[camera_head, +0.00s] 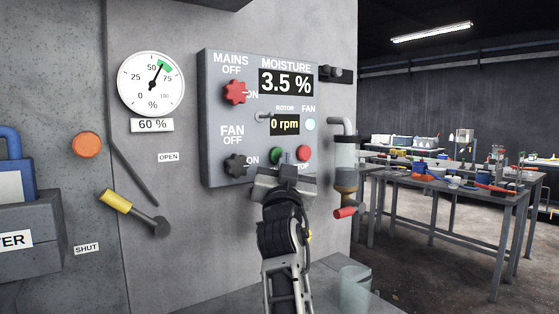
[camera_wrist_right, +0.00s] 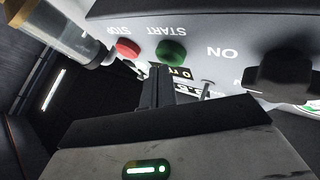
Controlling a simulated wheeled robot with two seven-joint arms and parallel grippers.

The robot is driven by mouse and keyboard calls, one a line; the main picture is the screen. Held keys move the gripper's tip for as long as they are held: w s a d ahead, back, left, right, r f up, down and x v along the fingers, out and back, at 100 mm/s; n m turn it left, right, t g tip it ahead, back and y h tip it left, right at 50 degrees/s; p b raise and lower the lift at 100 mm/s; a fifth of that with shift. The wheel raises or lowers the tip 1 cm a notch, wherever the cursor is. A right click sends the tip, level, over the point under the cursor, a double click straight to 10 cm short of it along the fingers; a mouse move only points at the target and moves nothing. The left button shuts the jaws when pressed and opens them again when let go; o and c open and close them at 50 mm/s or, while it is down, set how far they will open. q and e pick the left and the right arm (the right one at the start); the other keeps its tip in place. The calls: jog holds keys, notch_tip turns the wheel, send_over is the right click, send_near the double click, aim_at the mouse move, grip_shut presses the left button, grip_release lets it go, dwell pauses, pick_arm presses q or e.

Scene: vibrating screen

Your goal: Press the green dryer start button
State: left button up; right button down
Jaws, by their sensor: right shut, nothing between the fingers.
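The green start button (camera_head: 276,156) sits low on the grey control panel (camera_head: 221,130), left of the red stop button (camera_head: 303,153). My right gripper (camera_head: 289,171) is shut and empty, just below and between the two buttons in the head view. The wrist view shows the panel upside down, with the green button (camera_wrist_right: 171,52) labelled START and the red button (camera_wrist_right: 127,49) labelled STOP. There the shut fingertips (camera_wrist_right: 158,72) lie close to the green button. I cannot tell whether they touch it. My left gripper is in neither view.
The panel bears a red mains knob (camera_head: 235,92), a black fan knob (camera_head: 235,164), a moisture display (camera_head: 286,82) at 3.5 % and a rotor display (camera_head: 285,124) at 0 rpm. A glass cylinder with a red handle (camera_head: 345,212) stands right of the panel. Tables stand farther right.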

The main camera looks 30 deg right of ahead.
jog(key=shift+w+b, duration=0.5)
jog(key=shift+b, duration=0.05)
dwell(0.7)
jog(key=shift+s, duration=0.1)
jog(key=shift+s+p, duration=0.55)
jog(key=shift+s, duration=0.25)
jog(key=s+p, duration=0.1)
jog(key=s, duration=0.2)
jog(key=s+p, duration=0.1)
jog(key=s, duration=0.1)
jog(key=shift+d+p, duration=0.25)
jog(key=shift+p, duration=0.05)
